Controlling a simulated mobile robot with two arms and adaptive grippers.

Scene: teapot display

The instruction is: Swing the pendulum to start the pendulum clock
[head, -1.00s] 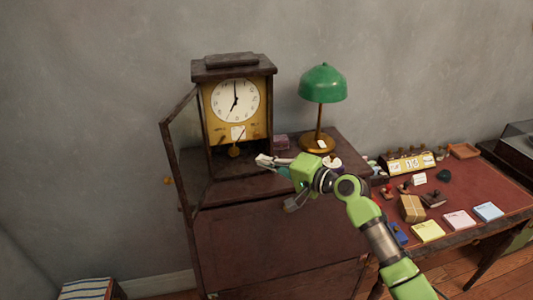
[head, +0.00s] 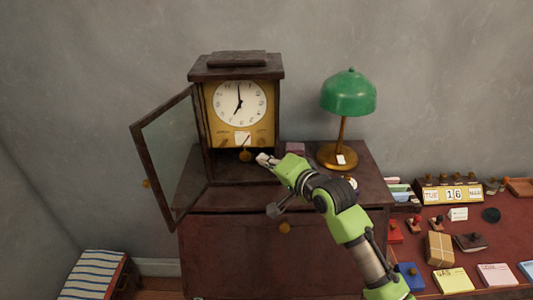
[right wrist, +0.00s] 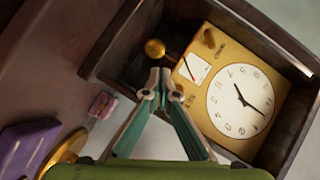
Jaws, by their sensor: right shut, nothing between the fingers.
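The pendulum clock (head: 237,64) stands on the cabinet with its glass door (head: 170,155) swung open to the left. Its white dial (head: 240,103) sits on a yellow face. The brass pendulum bob (head: 245,156) hangs below the dial. In the right wrist view the bob (right wrist: 155,48) shows just beyond the fingertips, with the dial (right wrist: 240,100) to the right. My right gripper (head: 263,159) is shut and empty, just right of the bob. Its fingertips also show in the right wrist view (right wrist: 160,78). Contact with the bob cannot be told. My left gripper is not in view.
A green lamp (head: 348,95) stands right of the clock on the cabinet. A small purple box (head: 295,148) sits between them. A red-topped desk (head: 470,228) with stamps, notes and a parcel is at the right. A striped stool (head: 95,275) is at lower left.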

